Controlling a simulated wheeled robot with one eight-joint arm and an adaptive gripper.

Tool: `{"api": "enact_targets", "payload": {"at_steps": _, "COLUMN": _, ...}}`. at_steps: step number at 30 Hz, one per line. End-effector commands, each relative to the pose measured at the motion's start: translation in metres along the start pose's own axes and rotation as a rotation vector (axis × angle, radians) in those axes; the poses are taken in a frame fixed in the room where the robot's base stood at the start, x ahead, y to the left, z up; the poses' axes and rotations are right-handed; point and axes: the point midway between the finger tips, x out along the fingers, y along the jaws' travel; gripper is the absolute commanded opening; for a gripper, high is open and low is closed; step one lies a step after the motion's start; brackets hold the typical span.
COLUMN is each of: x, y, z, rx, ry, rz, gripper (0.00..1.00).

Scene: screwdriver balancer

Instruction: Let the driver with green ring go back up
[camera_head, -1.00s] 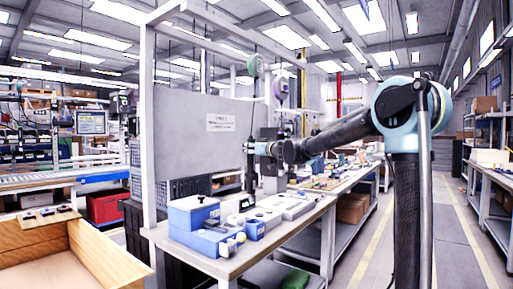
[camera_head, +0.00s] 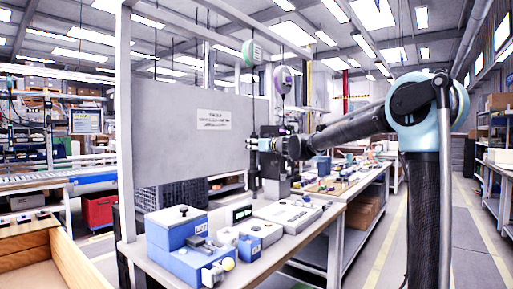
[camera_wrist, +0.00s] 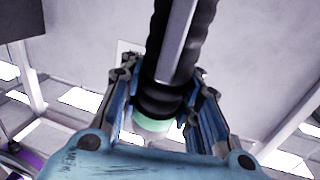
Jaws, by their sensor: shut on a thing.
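The driver with the green ring is a dark ribbed tool. In the wrist view its black body (camera_wrist: 178,50) runs between my gripper's blue fingers, with the pale green ring (camera_wrist: 154,122) close to the palm. My gripper (camera_wrist: 160,105) is shut around it, and the fingers hide part of its sides. In the head view my gripper (camera_head: 255,145) holds the driver (camera_head: 253,163) upright in front of the grey panel's right edge. A green balancer (camera_head: 251,53) hangs above, with a thin line running down towards the driver.
The grey panel (camera_head: 190,110) stands to the left. The workbench (camera_head: 262,268) below carries blue boxes (camera_head: 178,240), a grey case (camera_head: 288,214) and small parts. An aisle (camera_head: 385,240) is open on the right.

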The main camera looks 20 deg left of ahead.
Motion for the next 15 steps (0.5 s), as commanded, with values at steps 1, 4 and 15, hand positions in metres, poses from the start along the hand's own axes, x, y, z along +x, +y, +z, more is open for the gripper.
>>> {"api": "enact_targets", "payload": {"at_steps": 1, "x": 0.0, "y": -0.001, "z": 0.0, "rx": 0.0, "ry": 0.0, "rz": -0.001, "gripper": 0.0}}
{"api": "enact_targets", "payload": {"at_steps": 4, "x": 0.0, "y": 0.0, "z": -0.001, "rx": 0.0, "ry": 0.0, "rz": 0.0, "gripper": 0.0}}
{"api": "enact_targets", "payload": {"at_steps": 15, "x": -0.003, "y": 0.007, "z": -0.028, "rx": 0.0, "ry": 0.0, "rz": 0.007, "gripper": 0.0}}
